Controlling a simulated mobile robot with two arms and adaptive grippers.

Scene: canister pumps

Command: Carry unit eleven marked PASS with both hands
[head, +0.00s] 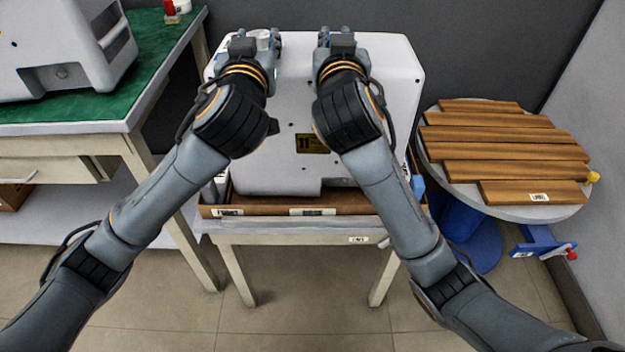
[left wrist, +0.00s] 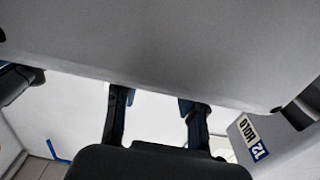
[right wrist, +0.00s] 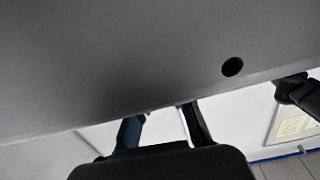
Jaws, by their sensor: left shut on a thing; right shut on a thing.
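A large white boxy unit (head: 290,100) stands in front of me in a brown shallow tray (head: 270,211) on a small table. My forearms hide part of the unit's front. In the left wrist view the unit's grey surface (left wrist: 160,40) fills the top; the right wrist view shows it too (right wrist: 120,60).
Another white unit (head: 60,50) stands on a green-topped bench (head: 150,75) at the left. In the left wrist view, a surface bears a label reading HOLD 12 (left wrist: 250,138). A round table with wooden slats (head: 500,150) is close on the right. Floor is clear in front.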

